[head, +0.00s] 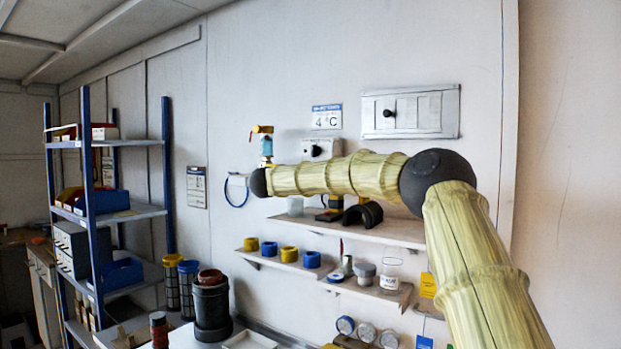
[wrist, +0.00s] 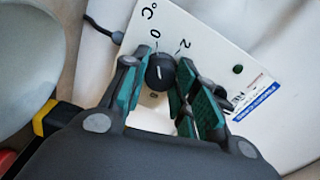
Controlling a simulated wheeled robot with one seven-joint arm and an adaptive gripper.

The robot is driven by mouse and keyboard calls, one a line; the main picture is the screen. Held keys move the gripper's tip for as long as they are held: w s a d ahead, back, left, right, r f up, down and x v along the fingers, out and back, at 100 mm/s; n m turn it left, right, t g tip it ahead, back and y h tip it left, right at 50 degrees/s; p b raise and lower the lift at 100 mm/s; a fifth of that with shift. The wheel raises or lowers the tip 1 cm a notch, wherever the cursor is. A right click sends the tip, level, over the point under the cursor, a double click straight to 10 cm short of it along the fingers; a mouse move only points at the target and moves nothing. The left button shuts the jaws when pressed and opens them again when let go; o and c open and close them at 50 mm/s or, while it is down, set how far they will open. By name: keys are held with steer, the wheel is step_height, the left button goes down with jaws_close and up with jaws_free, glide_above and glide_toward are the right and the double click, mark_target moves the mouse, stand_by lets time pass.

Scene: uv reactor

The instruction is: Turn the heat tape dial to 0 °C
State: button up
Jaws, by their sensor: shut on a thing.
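In the wrist view, a round black dial knob (wrist: 160,71) with a short white mark sits on a white panel (wrist: 215,45). The printing "°C", "0" and "2" stands above it, with the 0 nearly straight above the knob. The white mark points roughly up, towards the 0; its exact angle is hard to tell. My gripper (wrist: 157,78) is shut on the knob, one teal-padded finger on each side. In the head view my gripper is hidden behind my arm.
In the head view, a white box with a black knob (head: 315,150) hangs on the wall below a "4 C" sign (head: 327,117). A grey panel (head: 411,111) is to its right. Wall shelves (head: 385,230) with jars and colored rings lie below my arm. A blue rack (head: 92,200) stands left.

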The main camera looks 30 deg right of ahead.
steer(key=shift+d+r, duration=0.1)
steer(key=o, duration=1)
steer(key=shift+d, duration=0.15)
steer(key=v, duration=1.2)
